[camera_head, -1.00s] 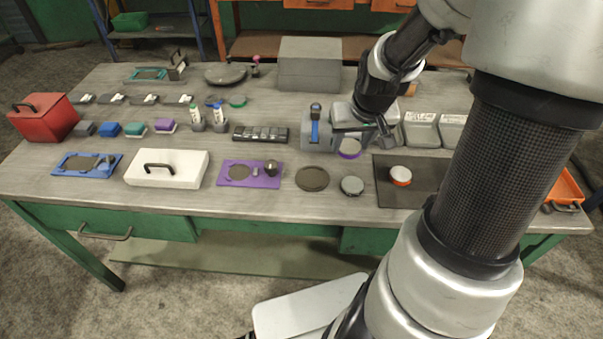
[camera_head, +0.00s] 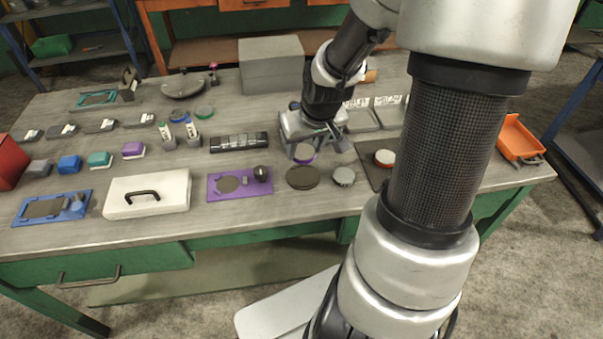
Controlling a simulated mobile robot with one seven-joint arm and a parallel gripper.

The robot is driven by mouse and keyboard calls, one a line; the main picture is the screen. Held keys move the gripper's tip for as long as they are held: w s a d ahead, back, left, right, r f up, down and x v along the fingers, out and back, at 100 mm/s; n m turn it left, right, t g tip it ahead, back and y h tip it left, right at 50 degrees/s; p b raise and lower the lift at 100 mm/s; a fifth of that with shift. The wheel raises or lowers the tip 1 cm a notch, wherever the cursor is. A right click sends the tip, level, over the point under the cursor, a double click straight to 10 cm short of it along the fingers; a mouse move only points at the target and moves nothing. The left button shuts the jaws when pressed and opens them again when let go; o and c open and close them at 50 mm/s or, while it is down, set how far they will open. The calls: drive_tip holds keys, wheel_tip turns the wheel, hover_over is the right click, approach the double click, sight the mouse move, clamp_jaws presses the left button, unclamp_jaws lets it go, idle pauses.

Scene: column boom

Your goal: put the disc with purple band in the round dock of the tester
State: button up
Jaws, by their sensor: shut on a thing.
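The disc with the purple band (camera_head: 305,155) is in my gripper (camera_head: 308,146), near the middle of the bench. My gripper is shut on it from above and behind, and hides part of it. I cannot tell how far it is above the bench top. A purple tester plate (camera_head: 255,189) lies to the left and nearer the front edge. Its dark round dock (camera_head: 228,184) shows as empty, with a dark knob (camera_head: 261,173) to its right.
A dark round mat (camera_head: 302,178) and a grey disc (camera_head: 343,176) lie just in front of my gripper. A red-banded disc (camera_head: 384,158) sits on a dark mat to the right.

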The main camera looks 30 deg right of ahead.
sight(308, 159)
wheel_tip(308, 159, down, 7)
drive_tip(key=b, duration=0.3)
drive_tip(key=shift+f, duration=0.15)
drive_tip(key=shift+f, duration=0.15)
drive_tip(key=o, duration=1.3)
drive_tip(key=shift+o, duration=0.2)
drive_tip(key=p+v, duration=0.8)
drive_tip(key=v, duration=0.3)
drive_tip(key=shift+w+d+r, duration=0.1)
drive_tip(key=shift+w+r, duration=0.05)
drive_tip(key=shift+r, duration=0.1)
drive_tip(key=shift+s+r+p, duration=0.3)
drive_tip(key=shift+r, duration=0.1)
